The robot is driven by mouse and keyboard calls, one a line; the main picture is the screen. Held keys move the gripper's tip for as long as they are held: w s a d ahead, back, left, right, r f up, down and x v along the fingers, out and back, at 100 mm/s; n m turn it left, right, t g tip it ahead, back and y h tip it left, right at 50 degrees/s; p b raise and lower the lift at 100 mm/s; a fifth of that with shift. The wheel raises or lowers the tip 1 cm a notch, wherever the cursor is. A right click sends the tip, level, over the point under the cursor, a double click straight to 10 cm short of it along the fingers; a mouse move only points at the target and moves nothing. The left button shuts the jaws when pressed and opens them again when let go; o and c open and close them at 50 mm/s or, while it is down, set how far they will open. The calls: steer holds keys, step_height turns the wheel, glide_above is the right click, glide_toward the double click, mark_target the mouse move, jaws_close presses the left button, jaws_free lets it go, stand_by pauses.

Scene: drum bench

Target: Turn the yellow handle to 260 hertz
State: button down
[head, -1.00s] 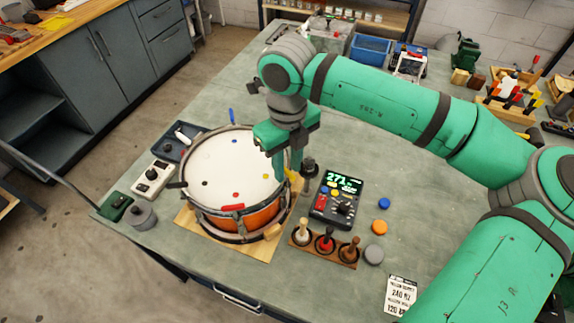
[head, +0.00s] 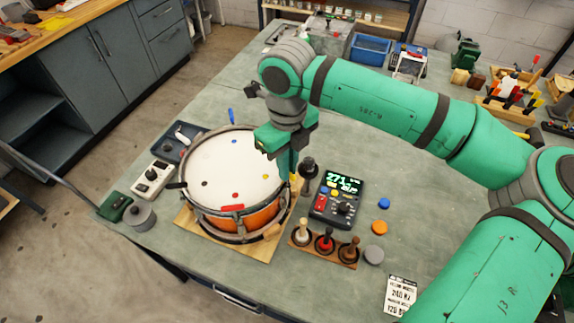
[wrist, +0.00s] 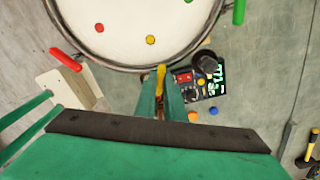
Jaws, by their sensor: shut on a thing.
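The drum (head: 238,170) with a white head and orange shell stands on a wooden board. The yellow handle (wrist: 161,76) is at the drum's rim; in the head view a bit of it (head: 294,178) shows below my fingers. My gripper (wrist: 160,100) is shut on the yellow handle, its green fingers on either side of it. In the head view my gripper (head: 292,170) points down at the drum's right rim. The black meter (head: 338,198) stands right of the drum, and its green display (head: 345,182) starts with 271; the smaller line is hard to read.
Red (head: 232,208) and blue (head: 231,116) handles sit at other places on the rim. A dark knob-like post (head: 308,172) stands close right of my fingers. A rack of mallets (head: 325,246), loose discs (head: 381,228) and a printed card (head: 401,294) lie nearby.

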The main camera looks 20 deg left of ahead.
steer(key=n, duration=0.6)
steer(key=shift+w+n, duration=0.15)
steer(key=shift+n, duration=0.25)
steer(key=shift+a+n, duration=0.1)
steer(key=shift+n, duration=0.6)
steer(key=c, duration=1.8)
jaws_free()
steer(key=shift+c, duration=0.2)
steer(key=shift+r, duration=0.15)
